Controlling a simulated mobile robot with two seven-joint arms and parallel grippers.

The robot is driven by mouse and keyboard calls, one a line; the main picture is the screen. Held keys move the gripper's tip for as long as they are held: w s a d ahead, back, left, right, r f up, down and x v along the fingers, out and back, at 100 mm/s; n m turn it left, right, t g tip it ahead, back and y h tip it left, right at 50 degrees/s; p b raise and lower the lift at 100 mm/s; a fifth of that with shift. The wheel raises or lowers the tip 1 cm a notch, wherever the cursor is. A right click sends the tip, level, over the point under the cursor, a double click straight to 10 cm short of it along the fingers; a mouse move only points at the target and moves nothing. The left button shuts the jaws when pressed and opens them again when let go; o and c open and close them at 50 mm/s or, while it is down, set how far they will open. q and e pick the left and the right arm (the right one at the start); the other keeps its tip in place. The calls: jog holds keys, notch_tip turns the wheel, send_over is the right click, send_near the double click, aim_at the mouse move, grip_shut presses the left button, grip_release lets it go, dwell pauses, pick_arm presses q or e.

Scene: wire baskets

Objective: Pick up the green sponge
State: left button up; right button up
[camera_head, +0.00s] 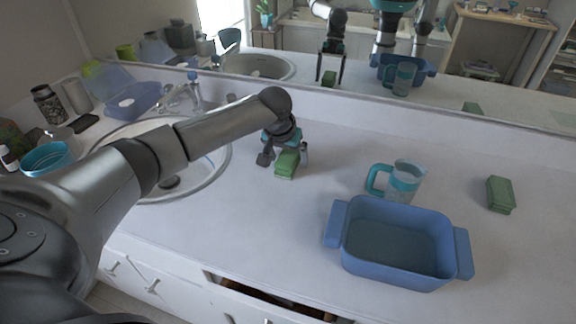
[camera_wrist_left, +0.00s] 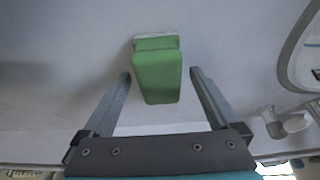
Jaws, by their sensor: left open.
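A green sponge (camera_head: 286,166) with a paler base lies on the white counter, just right of the sink. It also shows in the left wrist view (camera_wrist_left: 157,76). My left gripper (camera_head: 284,156) is low over the counter at this sponge, its jaws open. In the left wrist view my left gripper (camera_wrist_left: 160,74) has one finger on each side of the sponge, with gaps showing between. A second green block (camera_head: 500,194), like a sponge, lies at the right of the counter. My right gripper is not directly in view.
A blue basin (camera_head: 402,282) stands at the front right, with a teal-handled pitcher (camera_head: 404,181) behind it. The sink (camera_head: 222,165) is at the left. A mirror (camera_head: 440,100) runs along the back. Counter between sponge and pitcher is clear.

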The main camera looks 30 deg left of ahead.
pick_arm(q)
jog(key=c, duration=1.4)
